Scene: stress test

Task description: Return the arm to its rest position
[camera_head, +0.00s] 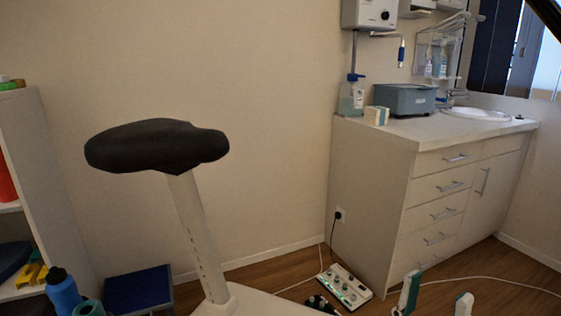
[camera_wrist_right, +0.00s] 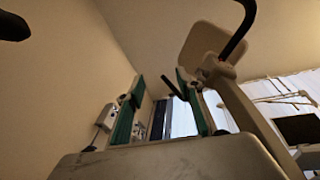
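My right gripper (camera_head: 437,297) shows at the bottom right of the head view as two pale fingertips with teal pads, apart, with nothing between them. The same gripper (camera_wrist_right: 159,82) in the right wrist view has its two green-padded fingers spread and empty, pointing up toward the wall and window. The rest of the right arm is out of the head view. My left gripper and left arm are not in view.
A black-saddled exercise machine (camera_head: 157,146) stands at left centre. A cabinet (camera_head: 375,180) with a sink stands at right, near the gripper. A control box (camera_head: 343,288) with cables lies on the floor. A shelf (camera_head: 40,150) is at far left.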

